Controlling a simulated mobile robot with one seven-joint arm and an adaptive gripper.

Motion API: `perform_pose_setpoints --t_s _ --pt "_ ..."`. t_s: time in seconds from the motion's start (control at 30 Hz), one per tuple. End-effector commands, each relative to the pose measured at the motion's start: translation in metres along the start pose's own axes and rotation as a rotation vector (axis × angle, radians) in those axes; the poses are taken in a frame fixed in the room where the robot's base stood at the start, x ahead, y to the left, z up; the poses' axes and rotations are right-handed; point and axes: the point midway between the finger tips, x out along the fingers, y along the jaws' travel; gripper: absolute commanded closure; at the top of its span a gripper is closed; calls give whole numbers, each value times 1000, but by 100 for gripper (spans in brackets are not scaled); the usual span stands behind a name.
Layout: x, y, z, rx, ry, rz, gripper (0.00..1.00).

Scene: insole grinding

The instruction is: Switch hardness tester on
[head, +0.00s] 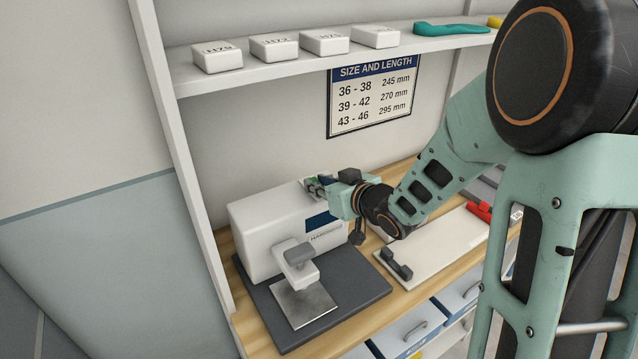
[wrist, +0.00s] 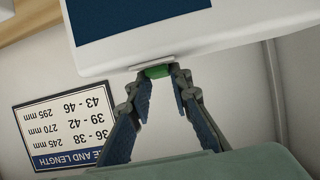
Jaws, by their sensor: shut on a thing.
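The white hardness tester (head: 262,246) stands on a dark base plate (head: 352,292) at the left of the worktop, with a metal plate under its head. My gripper (head: 317,187) is at the top right edge of the tester's body. In the wrist view, my gripper (wrist: 160,82) has its two fingertips at either side of a small green switch (wrist: 157,71) on the tester's edge (wrist: 210,47). It is shut on this switch. The tester's dark screen (wrist: 120,15) shows no lit text. In the head view my wrist hides part of the tester's right side.
A white board (head: 440,258) with a dark holder (head: 395,264) lies right of the tester. A red item (head: 480,210) is farther right. A shelf (head: 290,72) with white boxes and a teal insole (head: 450,30) runs above. A size chart (head: 372,98) hangs behind.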

Motion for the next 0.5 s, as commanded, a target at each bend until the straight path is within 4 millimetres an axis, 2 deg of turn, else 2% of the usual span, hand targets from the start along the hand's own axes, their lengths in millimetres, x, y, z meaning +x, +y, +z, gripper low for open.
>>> perform_pose_setpoints --t_s 0.27,0.5 --pt "-1 0 -5 1 -28 -1 100" --pt "-1 -1 -11 1 -143 -3 100"
